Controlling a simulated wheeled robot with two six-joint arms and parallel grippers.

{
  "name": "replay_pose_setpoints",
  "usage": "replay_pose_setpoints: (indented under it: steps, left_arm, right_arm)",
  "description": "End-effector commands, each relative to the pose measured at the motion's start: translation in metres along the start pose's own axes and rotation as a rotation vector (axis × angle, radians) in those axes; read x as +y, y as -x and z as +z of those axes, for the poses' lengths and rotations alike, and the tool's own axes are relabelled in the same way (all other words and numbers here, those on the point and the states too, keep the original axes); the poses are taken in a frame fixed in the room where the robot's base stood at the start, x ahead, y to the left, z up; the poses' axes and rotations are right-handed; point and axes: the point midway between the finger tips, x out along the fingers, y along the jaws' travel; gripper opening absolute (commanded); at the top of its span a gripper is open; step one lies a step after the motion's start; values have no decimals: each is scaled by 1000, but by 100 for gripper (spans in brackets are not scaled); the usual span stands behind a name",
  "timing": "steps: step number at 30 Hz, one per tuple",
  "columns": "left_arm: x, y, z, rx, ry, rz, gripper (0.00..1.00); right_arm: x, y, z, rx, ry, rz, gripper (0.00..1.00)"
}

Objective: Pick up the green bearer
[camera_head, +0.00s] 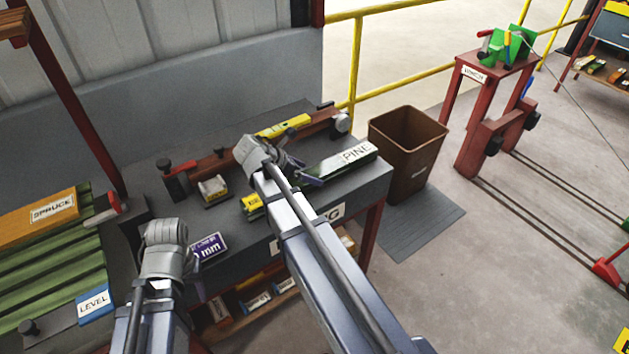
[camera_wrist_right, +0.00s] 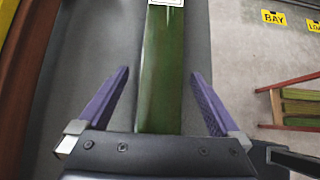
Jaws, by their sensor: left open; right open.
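The green bearer (camera_head: 328,166) is a long green bar with a white PINE label, lying near the right end of the grey bench. In the right wrist view the green bearer (camera_wrist_right: 162,85) runs lengthwise between the purple fingers, its label at the top edge. My right gripper (camera_wrist_right: 160,73) is open, with a gap on each side of the bar; it also shows in the head view (camera_head: 300,171), over the bar's near end. My left gripper (camera_head: 172,255) is open at the bench's left part; its fingers are mostly hidden by its own wrist.
A yellow level (camera_head: 284,126) lies at the bench's back by a dark red rail. A purple-labelled box (camera_head: 208,247) sits close to my left gripper. An orange SPRUCE block (camera_head: 40,215) rests on green slats at left. A brown bin (camera_head: 405,150) stands right of the bench.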

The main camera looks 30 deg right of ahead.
Motion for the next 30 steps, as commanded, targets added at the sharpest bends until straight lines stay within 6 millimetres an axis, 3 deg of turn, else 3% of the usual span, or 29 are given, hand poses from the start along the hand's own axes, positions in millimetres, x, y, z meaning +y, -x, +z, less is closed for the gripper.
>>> replay_pose_setpoints:
  steps: [1, 6, 14, 30]
  left_arm:
    - [1, -10, -1, 0, 0, 0, 50]
    - [3, -27, -2, 0, 0, 0, 50]
    - [2, -26, -2, 0, 0, 0, 50]
    - [2, -26, -2, 0, 0, 0, 50]
  right_arm:
    - [-1, -12, -3, 0, -3, -2, 100]
    - [-2, -35, -3, 0, -2, -2, 100]
    - [-1, -37, 0, 0, -1, 0, 100]
    - [-2, -37, 0, 0, -1, -1, 42]
